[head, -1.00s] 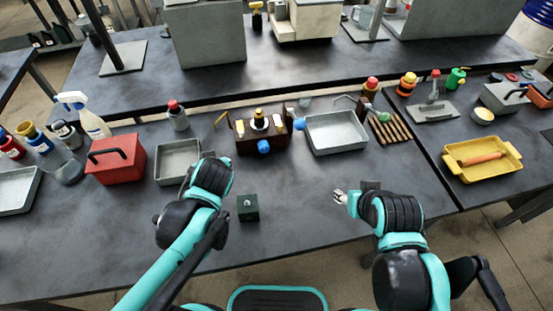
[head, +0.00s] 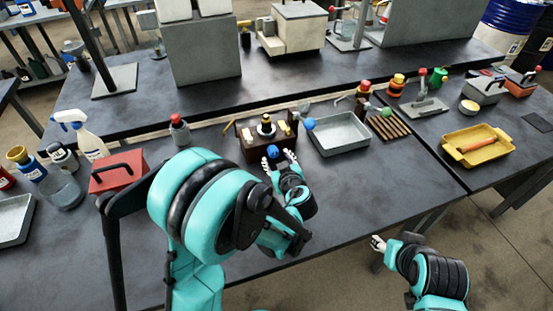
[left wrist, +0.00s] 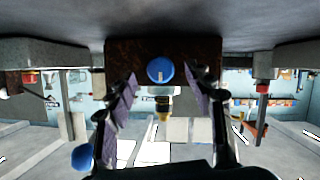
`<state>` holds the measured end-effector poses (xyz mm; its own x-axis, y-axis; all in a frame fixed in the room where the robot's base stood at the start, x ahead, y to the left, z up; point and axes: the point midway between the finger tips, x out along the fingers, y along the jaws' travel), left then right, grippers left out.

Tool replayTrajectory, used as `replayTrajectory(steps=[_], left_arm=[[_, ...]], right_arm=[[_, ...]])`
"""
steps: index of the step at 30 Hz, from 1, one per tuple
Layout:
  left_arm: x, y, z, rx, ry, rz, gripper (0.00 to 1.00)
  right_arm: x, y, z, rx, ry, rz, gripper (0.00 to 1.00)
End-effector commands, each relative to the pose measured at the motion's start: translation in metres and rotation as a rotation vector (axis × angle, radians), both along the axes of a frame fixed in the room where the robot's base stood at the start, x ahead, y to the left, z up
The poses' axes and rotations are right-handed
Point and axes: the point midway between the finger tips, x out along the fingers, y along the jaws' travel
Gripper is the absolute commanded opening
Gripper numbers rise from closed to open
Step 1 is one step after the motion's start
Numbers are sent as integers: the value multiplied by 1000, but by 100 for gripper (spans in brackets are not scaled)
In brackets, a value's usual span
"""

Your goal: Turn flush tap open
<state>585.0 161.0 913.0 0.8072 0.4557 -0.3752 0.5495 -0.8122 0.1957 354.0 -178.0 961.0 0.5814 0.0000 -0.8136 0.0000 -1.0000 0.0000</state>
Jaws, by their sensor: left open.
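A brown box (head: 254,151) stands at the middle of the table and has a blue round tap knob (head: 272,150) on its front. My left gripper (head: 281,156) is open at this front, with one finger on each side of the knob. In the left wrist view, which is upside down, the blue knob (left wrist: 160,70) sits between the open fingers (left wrist: 163,90), with a gap on both sides. A second blue knob (head: 308,124) is at the right of the box. My right gripper (head: 378,243) is off the table's front edge, and its opening is unclear.
A grey metal tray (head: 340,133) lies right of the box, beside a wooden slatted rack (head: 387,125). A red toolbox (head: 117,174) and a spray bottle (head: 91,141) stand on the left. My left arm covers the table's front left. The front right is clear.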

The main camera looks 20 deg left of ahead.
Motion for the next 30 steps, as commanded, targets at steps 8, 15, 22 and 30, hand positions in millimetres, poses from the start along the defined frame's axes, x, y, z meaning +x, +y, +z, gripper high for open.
replayTrajectory(steps=[8,15,22,30], left_arm=[[21,12,-10,1,0,0,53],[22,12,-10,1,0,-1,53],[22,12,-10,1,0,-1,3],[22,12,-10,14,10,-1,3]], right_arm=[[0,0,-9,0,0,0,48],[0,0,-8,0,0,0,48],[0,0,-8,0,0,0,48],[0,0,-9,0,0,0,48]])
